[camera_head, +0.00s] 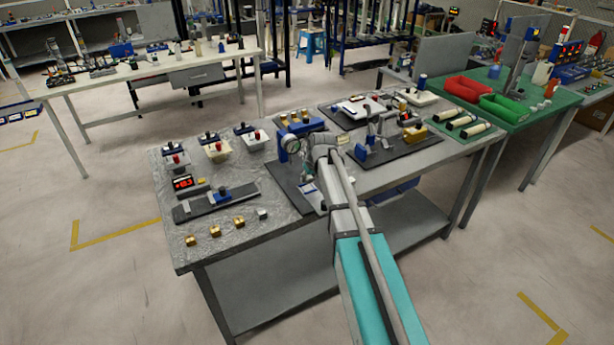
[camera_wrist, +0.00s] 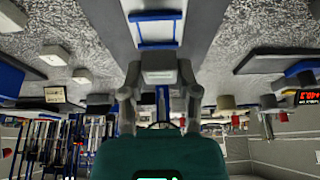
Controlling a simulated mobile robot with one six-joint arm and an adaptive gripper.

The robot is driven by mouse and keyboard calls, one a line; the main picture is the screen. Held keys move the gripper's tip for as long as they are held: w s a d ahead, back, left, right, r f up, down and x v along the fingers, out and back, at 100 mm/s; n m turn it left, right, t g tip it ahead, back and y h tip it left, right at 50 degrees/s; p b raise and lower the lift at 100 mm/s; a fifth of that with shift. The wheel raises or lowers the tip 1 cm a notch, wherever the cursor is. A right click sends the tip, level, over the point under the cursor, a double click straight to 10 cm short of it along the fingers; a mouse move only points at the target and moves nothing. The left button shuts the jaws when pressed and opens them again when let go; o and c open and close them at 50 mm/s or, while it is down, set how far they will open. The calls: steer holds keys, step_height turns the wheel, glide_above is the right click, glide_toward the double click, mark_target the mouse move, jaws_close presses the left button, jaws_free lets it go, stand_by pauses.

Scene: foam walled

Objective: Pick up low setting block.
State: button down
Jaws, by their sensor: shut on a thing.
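My gripper (camera_wrist: 160,88) is shut on a small grey block (camera_wrist: 158,66), which I take to be the low setting block. Its plain front face shows between the two fingertips in the wrist view. In the head view my gripper (camera_head: 309,172) is over the dark mat at the middle of the grey bench, and my arm hides most of it. I cannot make out the held block there. A small silver block (camera_head: 262,214) and several brass blocks (camera_head: 214,231) stand in a row near the bench's front left.
The dark gauge base with a blue slide (camera_head: 218,195) lies left of my gripper, beside a red-lit display (camera_head: 183,182). Several fixtures with red knobs (camera_head: 217,152) stand behind. A second dark mat (camera_head: 402,147) with a blue-based device is to the right. Foil-like bench top is bare at front.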

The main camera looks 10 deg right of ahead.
steer(key=s+r+p, duration=0.8)
steer(key=s, duration=0.5)
steer(key=shift+r, duration=0.4)
